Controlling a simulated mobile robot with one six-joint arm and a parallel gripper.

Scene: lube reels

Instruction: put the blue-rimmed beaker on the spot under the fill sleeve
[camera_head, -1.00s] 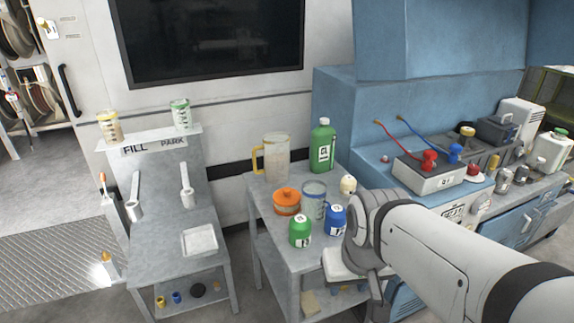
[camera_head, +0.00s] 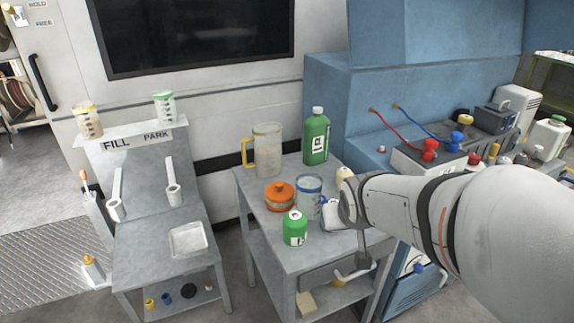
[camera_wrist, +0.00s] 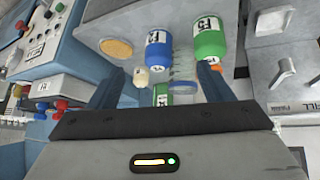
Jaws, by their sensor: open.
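Close to the beaker are the orange pot (camera_head: 279,196), a green bottle (camera_head: 295,228) and a clear pitcher (camera_head: 268,150). A blue bottle (camera_wrist: 158,50) shows in the wrist view. A tall green jug (camera_head: 315,137) stands behind. A white tray (camera_head: 188,238) lies on the left stand.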

